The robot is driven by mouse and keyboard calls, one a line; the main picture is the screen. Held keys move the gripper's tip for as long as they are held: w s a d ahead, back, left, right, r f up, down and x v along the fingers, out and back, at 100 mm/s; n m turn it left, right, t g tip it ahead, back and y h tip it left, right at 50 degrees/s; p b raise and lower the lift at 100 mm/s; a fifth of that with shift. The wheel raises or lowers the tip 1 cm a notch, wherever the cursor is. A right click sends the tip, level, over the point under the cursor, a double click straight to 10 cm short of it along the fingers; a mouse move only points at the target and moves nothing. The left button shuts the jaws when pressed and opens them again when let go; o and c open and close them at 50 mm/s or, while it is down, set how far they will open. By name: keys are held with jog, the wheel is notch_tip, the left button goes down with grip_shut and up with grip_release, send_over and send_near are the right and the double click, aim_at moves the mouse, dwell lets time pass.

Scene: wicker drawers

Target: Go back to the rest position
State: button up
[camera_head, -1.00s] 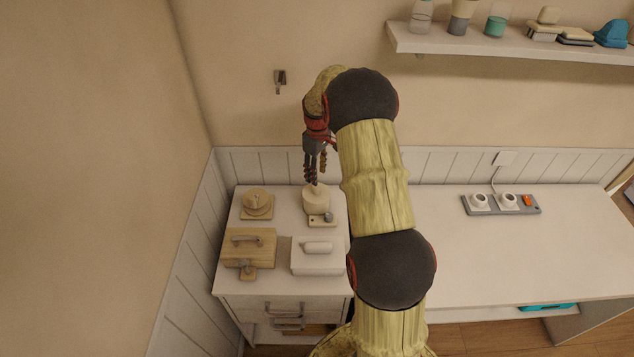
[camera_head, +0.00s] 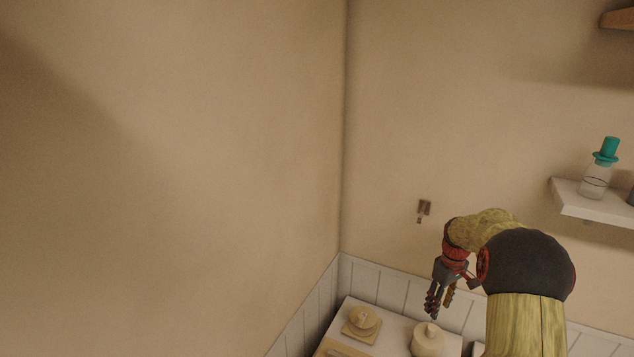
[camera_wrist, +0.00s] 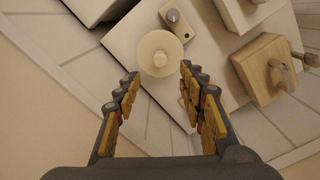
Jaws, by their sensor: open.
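My gripper (camera_head: 437,302) is open and empty. In the head view it hangs fingers down above the white cabinet top (camera_head: 393,323), over a cream round lidded jar (camera_head: 427,340). In the wrist view my gripper (camera_wrist: 158,80) has its fingers spread apart, with the cream jar (camera_wrist: 160,54) showing beyond and between the fingertips. I see no contact with the jar. My arm fills the lower right of the head view and hides part of the cabinet.
A wooden piece with a round top (camera_head: 363,320) stands left of the jar. A wooden box (camera_wrist: 265,70) and a small knobbed block (camera_wrist: 178,20) show in the wrist view. A wall hook (camera_head: 424,210) is behind my gripper; a shelf (camera_head: 592,202) with a teal-topped bottle (camera_head: 599,172) is at right.

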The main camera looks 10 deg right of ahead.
jog(key=s+a+f+m, duration=0.1)
jog(key=s+a+m, duration=0.25)
jog(key=s, duration=0.25)
jog(key=s+a+r+t, duration=0.2)
jog(key=s+a+r, duration=0.9)
jog(key=s+a, duration=0.1)
jog(key=s+a+r+t+b, duration=0.1)
jog(key=s+a+r+t, duration=0.2)
jog(key=s+a+r, duration=0.8)
jog(key=s+a, duration=0.2)
jog(key=a, duration=0.1)
jog(key=shift+s+t, duration=0.25)
jog(key=shift+t, duration=0.05)
